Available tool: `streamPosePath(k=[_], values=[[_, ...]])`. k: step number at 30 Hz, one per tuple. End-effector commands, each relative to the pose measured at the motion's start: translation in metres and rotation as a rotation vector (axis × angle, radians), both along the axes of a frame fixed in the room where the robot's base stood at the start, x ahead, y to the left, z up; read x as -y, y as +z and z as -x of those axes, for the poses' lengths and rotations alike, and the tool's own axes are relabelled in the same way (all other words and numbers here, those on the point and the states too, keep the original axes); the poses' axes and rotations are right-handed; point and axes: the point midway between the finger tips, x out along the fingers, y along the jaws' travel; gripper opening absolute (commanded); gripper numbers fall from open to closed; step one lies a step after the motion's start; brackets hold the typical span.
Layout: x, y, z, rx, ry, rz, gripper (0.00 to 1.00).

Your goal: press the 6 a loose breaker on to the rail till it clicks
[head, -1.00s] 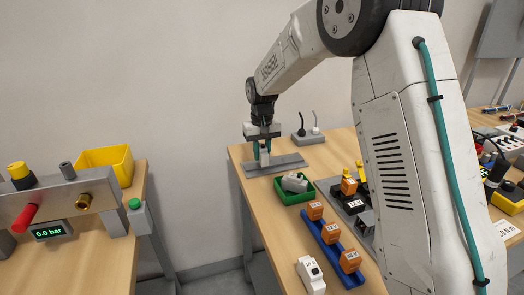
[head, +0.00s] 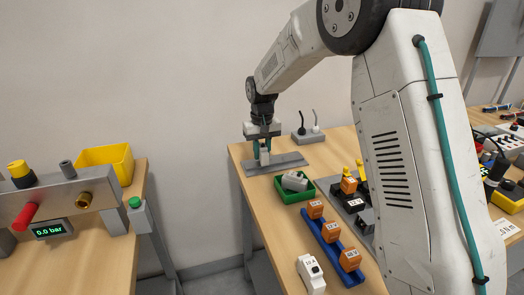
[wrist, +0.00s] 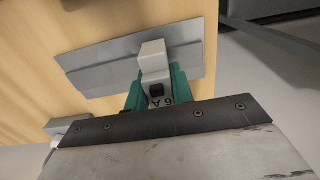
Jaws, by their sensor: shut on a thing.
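My gripper (head: 264,150) is at the far end of the bench, pointing down, with its green fingers shut on a pale grey breaker (head: 265,158). In the wrist view the breaker (wrist: 155,65) sits between the green fingers, and its marking reads 6 A. The grey rail plate (head: 290,162) lies on the bench under the gripper. In the wrist view the rail plate (wrist: 100,70) passes below the breaker. The breaker is at or just above the rail; I cannot tell whether it is seated.
A green tray (head: 310,190) with pale breakers stands in front of the rail. A blue rack (head: 329,240) holds orange blocks. A white 10 A breaker (head: 311,274) stands at the bench's near edge. A grey socket box (head: 308,137) with plugs is behind the rail.

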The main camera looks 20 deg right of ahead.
Motion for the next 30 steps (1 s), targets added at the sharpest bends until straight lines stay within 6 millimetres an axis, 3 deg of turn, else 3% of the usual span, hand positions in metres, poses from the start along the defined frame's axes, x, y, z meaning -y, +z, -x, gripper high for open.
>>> streamPosePath(k=[30], values=[[0.0, -0.012, 0.0, 0.0, 0.0, 0.0, 0.0]])
